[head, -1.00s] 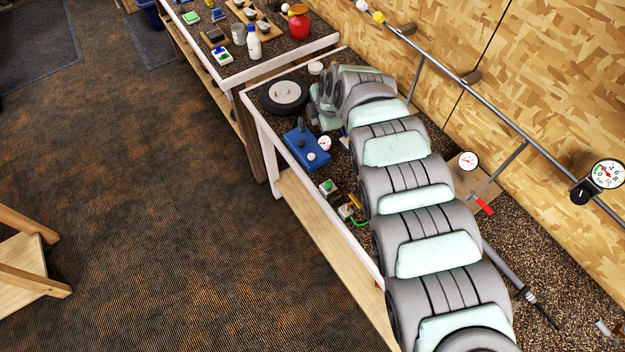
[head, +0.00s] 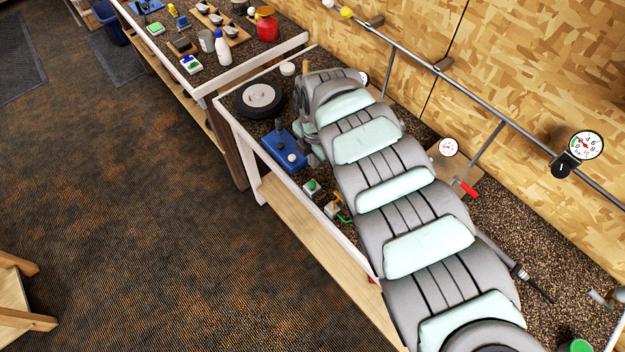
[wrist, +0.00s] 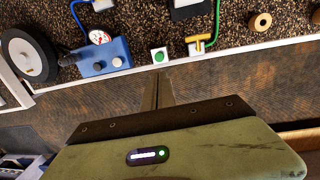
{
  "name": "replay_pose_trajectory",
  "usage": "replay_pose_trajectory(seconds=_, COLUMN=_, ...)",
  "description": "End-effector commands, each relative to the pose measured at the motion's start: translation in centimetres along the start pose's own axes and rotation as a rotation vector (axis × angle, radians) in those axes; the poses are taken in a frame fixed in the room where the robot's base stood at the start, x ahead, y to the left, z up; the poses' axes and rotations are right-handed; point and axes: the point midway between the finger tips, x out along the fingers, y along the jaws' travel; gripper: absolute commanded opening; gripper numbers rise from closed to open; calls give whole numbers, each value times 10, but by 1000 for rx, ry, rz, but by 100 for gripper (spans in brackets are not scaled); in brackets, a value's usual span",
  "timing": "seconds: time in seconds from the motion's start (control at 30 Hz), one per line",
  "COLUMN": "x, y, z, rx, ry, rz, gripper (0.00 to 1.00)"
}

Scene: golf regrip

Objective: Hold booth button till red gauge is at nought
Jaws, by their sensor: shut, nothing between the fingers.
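A small white box with a green button (wrist: 159,56) sits at the bench's front edge; it also shows in the head view (head: 312,187). My gripper (wrist: 162,78) is shut and empty, its fingers in front of the green button in the wrist view; contact cannot be told. A blue unit with a white knob (wrist: 104,58) stands to the left, with a white dial gauge with red markings (wrist: 98,37) behind it. That dial is hidden in the head view, as is my gripper, behind my arm. The dial's reading is too small to tell.
A round pipe gauge with a red needle (head: 586,145) and another dial (head: 448,147) are at the right. A yellow valve (wrist: 199,44) with a green hose stands right of the green button. A black wheel (head: 259,97) lies at the bench's far end. The floor at left is mostly clear.

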Motion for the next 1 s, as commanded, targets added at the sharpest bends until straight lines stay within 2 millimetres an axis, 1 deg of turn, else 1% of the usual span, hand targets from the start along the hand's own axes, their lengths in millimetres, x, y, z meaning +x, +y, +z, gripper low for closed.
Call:
replay_pose_trajectory(seconds=0.03, x=12, y=0, z=-2, rx=2, ry=5, rz=2, gripper=0)
replay_pose_trajectory(seconds=0.17, x=27, y=1, z=-2, rx=2, ry=4, rz=4, gripper=0)
replay_pose_trajectory(seconds=0.5, x=96, y=1, z=-4, rx=1, ry=5, rz=0, gripper=0)
replay_pose_trajectory(seconds=0.6, x=110, y=1, z=-2, rx=2, ry=3, rz=0, gripper=0)
replay_pose_trajectory(seconds=0.8, x=127, y=1, z=-1, rx=3, ry=1, rz=1, gripper=0)
replay_pose_trajectory(seconds=1.0, x=130, y=0, z=0, rx=4, ry=-1, rz=1, gripper=0)
